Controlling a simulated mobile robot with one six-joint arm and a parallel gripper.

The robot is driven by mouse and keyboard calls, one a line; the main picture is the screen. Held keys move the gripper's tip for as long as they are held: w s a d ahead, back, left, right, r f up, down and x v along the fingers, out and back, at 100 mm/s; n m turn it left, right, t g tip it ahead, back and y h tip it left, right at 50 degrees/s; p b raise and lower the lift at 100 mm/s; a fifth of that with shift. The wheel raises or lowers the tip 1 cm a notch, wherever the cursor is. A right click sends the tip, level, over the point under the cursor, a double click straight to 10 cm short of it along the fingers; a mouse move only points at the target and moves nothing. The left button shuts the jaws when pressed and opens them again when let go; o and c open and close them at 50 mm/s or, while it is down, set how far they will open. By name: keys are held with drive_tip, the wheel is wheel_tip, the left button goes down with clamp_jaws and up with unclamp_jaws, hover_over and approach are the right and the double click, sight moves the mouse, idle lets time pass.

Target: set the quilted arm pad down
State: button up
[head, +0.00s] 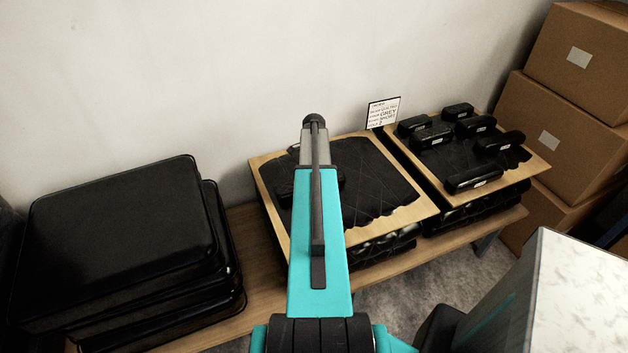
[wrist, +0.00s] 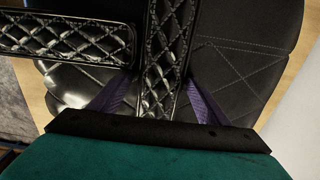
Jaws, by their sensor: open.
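In the wrist view, a black quilted arm pad (wrist: 163,60) with light diamond stitching lies between the two purple fingers of my open gripper (wrist: 160,78). It appears to rest on black stitched upholstery (wrist: 235,60); I cannot tell whether the fingers touch its sides. A second quilted pad (wrist: 65,38) lies crosswise to its left, its end close to the first pad. In the head view my arm covers my gripper and most of the pads. The upholstery lies on a wooden board (head: 272,205) on the bench.
A second board (head: 535,165) at right holds several black labelled pads. A printed card (head: 383,112) stands between the boards at the back. Black cushions (head: 115,235) are stacked at left on the wooden bench (head: 255,235). Cardboard boxes (head: 575,110) stand at far right, the wall behind.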

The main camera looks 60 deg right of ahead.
drive_tip(key=shift+r, duration=0.2)
wheel_tip(320, 180, up, 12)
drive_tip(key=b, duration=0.4)
idle(0.5)
drive_tip(key=shift+s+f, duration=0.1)
drive_tip(key=shift+f, duration=0.05)
idle(0.8)
